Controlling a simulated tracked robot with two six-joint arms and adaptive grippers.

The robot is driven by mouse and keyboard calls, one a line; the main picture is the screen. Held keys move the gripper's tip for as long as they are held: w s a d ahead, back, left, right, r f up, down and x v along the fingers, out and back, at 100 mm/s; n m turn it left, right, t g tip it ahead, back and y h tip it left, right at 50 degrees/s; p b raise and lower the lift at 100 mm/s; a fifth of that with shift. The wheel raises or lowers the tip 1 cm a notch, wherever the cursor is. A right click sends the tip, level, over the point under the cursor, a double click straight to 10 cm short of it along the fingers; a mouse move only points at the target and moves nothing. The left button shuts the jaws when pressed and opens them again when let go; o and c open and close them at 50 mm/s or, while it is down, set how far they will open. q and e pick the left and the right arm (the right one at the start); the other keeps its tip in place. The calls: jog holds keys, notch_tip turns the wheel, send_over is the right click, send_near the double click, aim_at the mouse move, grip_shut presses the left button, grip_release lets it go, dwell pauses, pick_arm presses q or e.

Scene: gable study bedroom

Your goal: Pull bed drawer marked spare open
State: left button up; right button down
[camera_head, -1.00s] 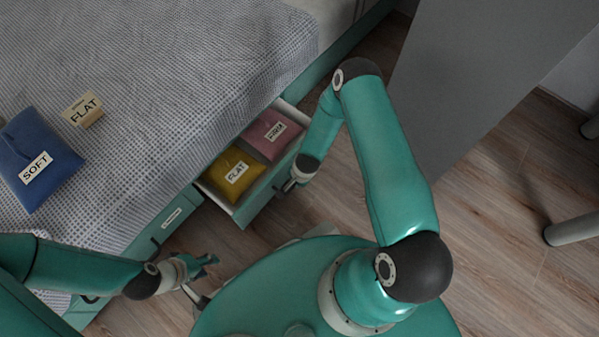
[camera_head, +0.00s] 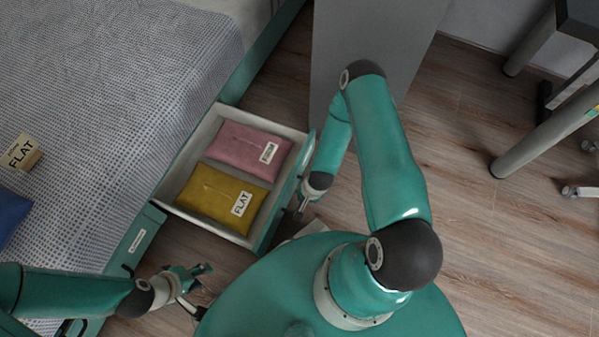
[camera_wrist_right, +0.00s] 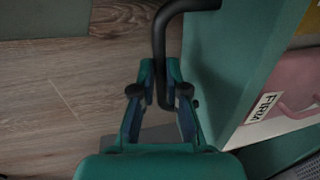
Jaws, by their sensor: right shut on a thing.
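The open bed drawer (camera_head: 279,207) sticks out from the bed's side. A divider separates a pink packet (camera_head: 245,148) marked FIRM from a yellow packet (camera_head: 212,199) marked FLAT. No marking on the drawer's front can be read. My right gripper (camera_head: 301,207) is at the outer side of the drawer front. In the right wrist view it is shut on the black drawer handle (camera_wrist_right: 159,45), with the bar between its fingers. My left gripper (camera_head: 202,287) is open and empty, above the floor in front of the neighbouring drawer.
The neighbouring bed drawer (camera_head: 131,247) is shut; its label is too small to read. On the bed lie a card marked FLAT (camera_head: 22,152) and part of a blue packet (camera_head: 10,214). A grey panel (camera_head: 360,45) stands beyond my right arm.

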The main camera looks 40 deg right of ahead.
jog(key=shift+s+a, duration=0.25)
jog(key=shift+s, duration=0.15)
jog(key=c, duration=1.2)
grip_release()
jog(key=shift+r, duration=0.1)
jog(key=shift+c, duration=0.2)
jog(key=shift+o, duration=0.2)
jog(key=shift+d, duration=0.15)
jog(key=shift+w, duration=0.1)
notch_tip(320, 180, up, 12)
jog(key=s+d, duration=0.1)
jog(key=s, duration=0.1)
jog(key=shift+f, duration=0.2)
